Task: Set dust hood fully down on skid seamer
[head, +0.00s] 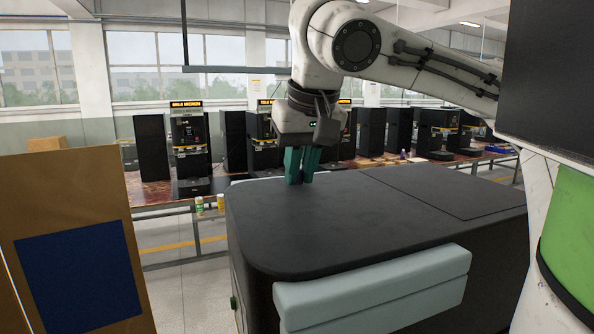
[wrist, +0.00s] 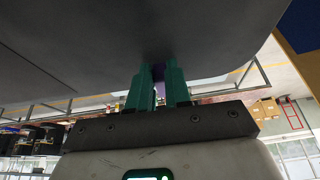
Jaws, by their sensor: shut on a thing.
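My gripper (head: 301,181) points down in the head view, with teal fingers low over the far part of a broad dark deck. I cannot tell whether this is the dust hood; no hood can be made out elsewhere. Black seamer-like machines with yellow-lettered signs stand on the bench beyond; one (head: 190,145) is left of my gripper. I cannot tell which is the skid seamer. The wrist view is partly blocked by a dark surface.
A long bench (head: 150,196) runs across the back, with tall black panels (head: 152,148) between machines. A white-green bottle (head: 199,205) and a yellow can (head: 221,202) stand near its front. A brown board with a blue panel (head: 80,278) blocks the left foreground. Floor shows between.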

